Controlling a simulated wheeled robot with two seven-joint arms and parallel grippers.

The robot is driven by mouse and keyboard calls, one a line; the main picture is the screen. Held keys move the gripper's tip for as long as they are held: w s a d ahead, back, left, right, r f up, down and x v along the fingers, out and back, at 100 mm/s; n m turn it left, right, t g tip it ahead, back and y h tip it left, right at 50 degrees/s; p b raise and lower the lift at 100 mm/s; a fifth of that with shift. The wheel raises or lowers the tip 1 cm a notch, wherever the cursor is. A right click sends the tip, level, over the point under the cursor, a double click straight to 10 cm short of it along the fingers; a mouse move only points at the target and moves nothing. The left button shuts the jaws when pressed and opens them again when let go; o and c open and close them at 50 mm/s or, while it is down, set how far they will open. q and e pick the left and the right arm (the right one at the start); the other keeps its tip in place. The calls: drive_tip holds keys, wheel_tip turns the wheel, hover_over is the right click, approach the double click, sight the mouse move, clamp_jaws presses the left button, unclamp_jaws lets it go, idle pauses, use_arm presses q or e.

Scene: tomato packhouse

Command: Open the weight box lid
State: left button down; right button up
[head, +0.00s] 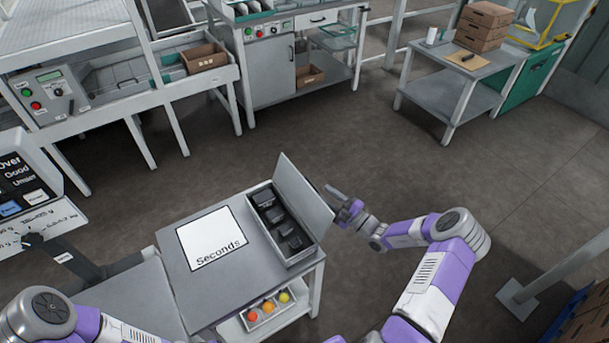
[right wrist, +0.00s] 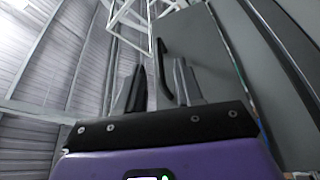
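The weight box (head: 262,222) sits at the right end of a grey table, with several dark weights inside. Its flat grey lid (head: 303,197) stands raised along the box's right side, tilted, so the inside shows. My right gripper (head: 332,192) is just right of the lid, by its outer face. In the right wrist view the gripper's fingers (right wrist: 160,85) are apart. A dark handle (right wrist: 162,68) on the grey lid (right wrist: 205,75) shows between them in the picture, with gaps on both sides; contact cannot be told. My left gripper is out of view.
A white "Seconds" sheet (head: 211,238) lies left of the box. A tray of coloured tomatoes (head: 245,317) is on the lower shelf. A scale display (head: 22,180) stands at the left. The floor beyond the table is clear.

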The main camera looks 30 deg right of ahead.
sight(311, 183)
drive_tip(key=b+x, duration=0.1)
drive_tip(key=x, duration=0.4)
drive_tip(key=shift+w+a+r, duration=0.15)
drive_tip(key=shift+a+r, duration=0.05)
drive_tip(key=shift+w+a+r+b, duration=0.2)
drive_tip(key=shift+w+a+b, duration=0.1)
drive_tip(key=shift+w, duration=0.25)
clamp_jaws()
